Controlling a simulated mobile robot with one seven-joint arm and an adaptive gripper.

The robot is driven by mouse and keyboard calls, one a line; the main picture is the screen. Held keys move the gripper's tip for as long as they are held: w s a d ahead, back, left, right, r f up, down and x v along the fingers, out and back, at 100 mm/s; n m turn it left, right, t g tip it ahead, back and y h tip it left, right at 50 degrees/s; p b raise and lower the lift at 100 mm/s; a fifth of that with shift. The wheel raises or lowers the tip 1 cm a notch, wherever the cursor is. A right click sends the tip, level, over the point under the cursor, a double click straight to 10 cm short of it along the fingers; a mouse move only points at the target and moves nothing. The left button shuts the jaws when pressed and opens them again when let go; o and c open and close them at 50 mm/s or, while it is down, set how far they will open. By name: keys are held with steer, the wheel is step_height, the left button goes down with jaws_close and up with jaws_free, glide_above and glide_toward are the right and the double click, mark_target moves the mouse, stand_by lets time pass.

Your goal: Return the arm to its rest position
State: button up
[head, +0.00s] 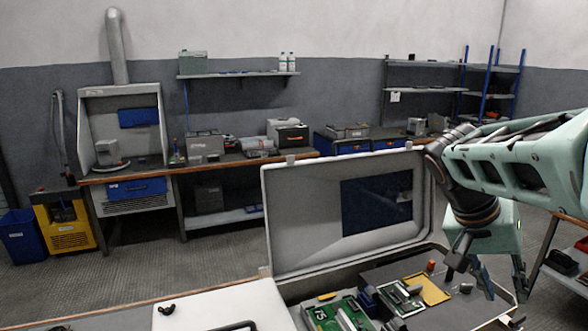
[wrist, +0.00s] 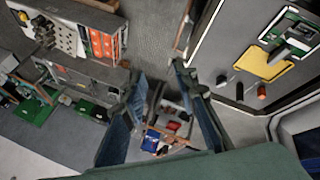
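My arm (head: 515,165) reaches in from the right side of the head view, with its wrist bent downward. My gripper (head: 487,280) hangs over the right part of the open grey case (head: 345,205). Its two fingers are apart, with nothing visible between them. In the wrist view my gripper (wrist: 158,75) also shows as two separated dark fingers, with floor and distant shelving beyond the gap. The case's dark insert with a yellow-framed board (wrist: 270,62) is at the upper right there. The exact height above the case is hard to tell.
Green boards (head: 335,315) and a yellow frame (head: 428,289) lie in the case. The raised lid stands close left of my arm. A white panel (head: 225,308) is at front left. A workbench (head: 235,160) runs along the back wall; open floor (head: 195,258) lies between.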

steer(key=s+a+n+t+y+p, duration=0.2)
steer(key=s+a+n+y, duration=0.1)
steer(key=a, duration=0.8)
steer(key=s+a+r+n+t+y+p, duration=0.1)
steer(key=a+n, duration=0.4)
steer(key=a, duration=0.7)
steer(key=shift+s+r+t+y+p, duration=0.15)
steer(key=shift+s+t+y+p, duration=0.6)
steer(key=shift+s+t+y, duration=0.4)
